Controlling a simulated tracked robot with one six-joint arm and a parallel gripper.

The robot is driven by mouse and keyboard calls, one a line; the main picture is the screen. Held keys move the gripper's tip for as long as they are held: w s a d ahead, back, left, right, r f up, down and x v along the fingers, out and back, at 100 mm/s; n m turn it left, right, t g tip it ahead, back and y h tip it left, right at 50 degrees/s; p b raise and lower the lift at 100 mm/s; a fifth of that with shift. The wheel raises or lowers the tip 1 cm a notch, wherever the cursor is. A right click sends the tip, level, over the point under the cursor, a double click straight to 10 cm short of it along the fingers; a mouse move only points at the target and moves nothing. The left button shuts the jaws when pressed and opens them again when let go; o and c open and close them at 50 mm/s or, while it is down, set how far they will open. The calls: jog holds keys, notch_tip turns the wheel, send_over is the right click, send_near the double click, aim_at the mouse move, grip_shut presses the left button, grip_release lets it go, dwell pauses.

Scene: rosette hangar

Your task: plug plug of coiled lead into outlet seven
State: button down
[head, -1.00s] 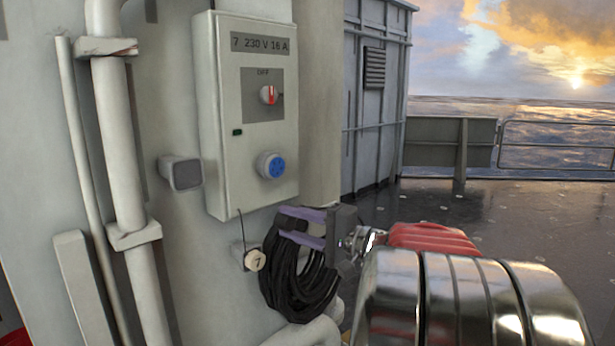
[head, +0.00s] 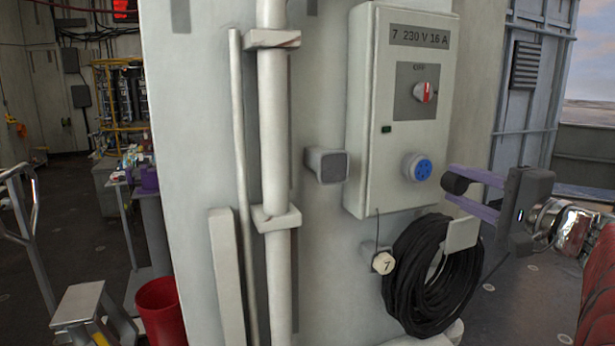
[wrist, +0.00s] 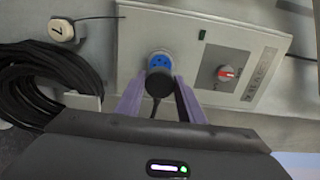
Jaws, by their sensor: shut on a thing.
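My gripper (head: 462,190) has purple fingers shut on the black plug (head: 455,183). The plug is just right of the blue-faced outlet (head: 418,169) on the grey box marked 7 230 V 16 A. A visible gap separates plug and outlet in the head view. In the wrist view the plug (wrist: 158,83) sits between the fingertips (wrist: 160,92) and overlaps the lower edge of the outlet (wrist: 159,61). The coiled black lead (head: 408,285) hangs on a holder below the box. The lead's run from plug to coil is mostly hidden.
A red-and-white rotary switch (head: 425,92) is above the outlet. A round tag 7 (head: 383,263) hangs beside the coil. A grey wall fitting (head: 327,165) and a vertical pipe (head: 274,150) stand left of the box. A red bucket (head: 162,310) is at lower left.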

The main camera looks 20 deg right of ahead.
jog(key=w, duration=0.5)
jog(key=shift+w+a, duration=0.1)
jog(key=shift+w, duration=0.25)
dwell(2.1)
jog(key=shift+w, duration=0.5)
jog(key=c, duration=1.1)
grip_release()
jog(key=s, duration=1.3)
jog(key=shift+s, duration=0.4)
